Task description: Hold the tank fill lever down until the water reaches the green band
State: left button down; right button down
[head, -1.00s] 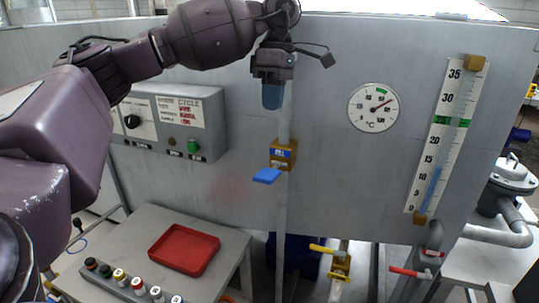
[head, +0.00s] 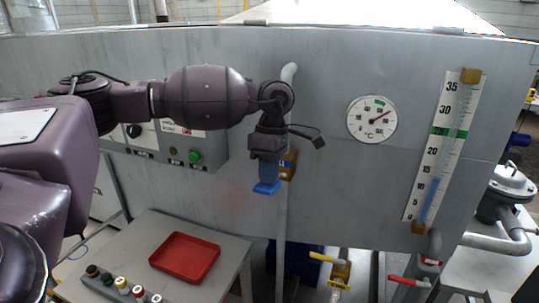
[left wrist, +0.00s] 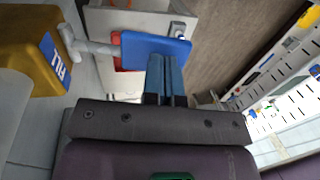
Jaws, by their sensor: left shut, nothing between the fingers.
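The fill lever is a blue paddle (head: 266,188) on a brass valve block (head: 288,164) on a vertical pipe; it also shows in the left wrist view as a blue plate (left wrist: 155,50). My left gripper (head: 268,178) is shut and empty, pointing down right above the paddle. In the left wrist view its blue fingertips (left wrist: 164,62) overlap the paddle's edge; I cannot tell whether they touch. The level gauge (head: 440,150) has a blue water column (head: 430,197) up to roughly 12 to 13, well below the green band (head: 449,133). My right gripper is not in view.
A round dial (head: 371,120) is on the tank wall (head: 330,75). A control box (head: 165,150) is behind my left arm. Below are a red tray (head: 185,258) on a table, a yellow-handled valve (head: 328,258) and a red-handled valve (head: 408,281).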

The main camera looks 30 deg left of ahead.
aim_at(265, 187)
pick_arm(q)
jog(key=shift+s+f, duration=0.1)
jog(key=shift+f, duration=0.15)
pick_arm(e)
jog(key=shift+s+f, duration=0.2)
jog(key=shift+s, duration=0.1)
pick_arm(q)
jog(key=shift+f, duration=0.1)
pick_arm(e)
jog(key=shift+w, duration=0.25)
